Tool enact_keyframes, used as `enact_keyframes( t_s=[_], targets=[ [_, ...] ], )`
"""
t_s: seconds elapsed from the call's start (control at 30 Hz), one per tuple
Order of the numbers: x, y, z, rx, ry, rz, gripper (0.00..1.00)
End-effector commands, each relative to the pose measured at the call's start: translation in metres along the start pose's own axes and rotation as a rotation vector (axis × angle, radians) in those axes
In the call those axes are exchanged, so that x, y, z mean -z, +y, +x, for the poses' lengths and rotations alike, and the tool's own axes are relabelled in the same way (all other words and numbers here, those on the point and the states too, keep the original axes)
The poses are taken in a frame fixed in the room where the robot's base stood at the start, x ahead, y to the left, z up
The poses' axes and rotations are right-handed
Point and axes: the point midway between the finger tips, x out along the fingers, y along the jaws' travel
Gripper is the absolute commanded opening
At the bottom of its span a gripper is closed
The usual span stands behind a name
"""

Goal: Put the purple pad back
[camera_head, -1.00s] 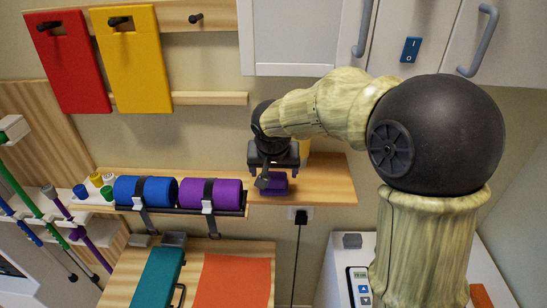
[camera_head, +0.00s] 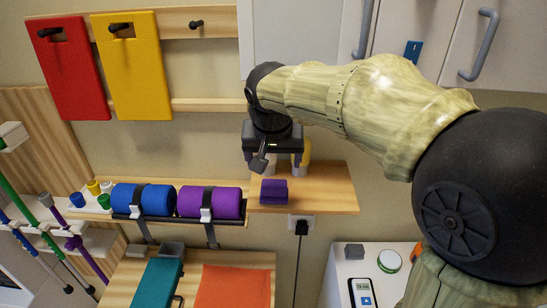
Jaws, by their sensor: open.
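A small purple pad (camera_head: 273,191) lies on the wooden shelf (camera_head: 335,191), right of the purple roll. It looks like a thick block with a dark line along its front. My gripper (camera_head: 272,160) is open and empty, pointing down just above and behind the pad, apart from it. The fingers are partly hidden by the gripper's body and a dark part hanging in front.
A blue roll (camera_head: 143,199) and a purple roll (camera_head: 210,202) lie strapped in a rack at the left. Red (camera_head: 70,70) and yellow (camera_head: 138,70) boards hang on pegs; the third peg (camera_head: 196,25) is bare. A yellowish object (camera_head: 306,150) stands behind my gripper.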

Motion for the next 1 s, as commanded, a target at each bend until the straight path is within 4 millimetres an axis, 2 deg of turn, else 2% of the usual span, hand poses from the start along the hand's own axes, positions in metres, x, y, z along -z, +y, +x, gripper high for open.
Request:
enact_keyframes(
  t_s=[0.3, 0.47, 0.57, 0.67, 0.8, 0.9, 1.0],
  targets=[
    [-0.001, 0.001, 0.001, -0.001, -0.002, -0.001, 0.81],
    [-0.015, 0.019, 0.021, -0.004, -0.026, -0.014, 0.81],
    [-0.037, 0.043, 0.045, -0.004, -0.058, -0.030, 0.81],
    [-0.069, 0.074, 0.072, 0.000, -0.093, -0.043, 0.81],
    [-0.121, 0.116, 0.102, 0.008, -0.131, -0.046, 0.81],
    [-0.159, 0.140, 0.116, 0.011, -0.149, -0.039, 0.81],
    [-0.186, 0.154, 0.123, 0.012, -0.160, -0.034, 0.81]
  ],
)
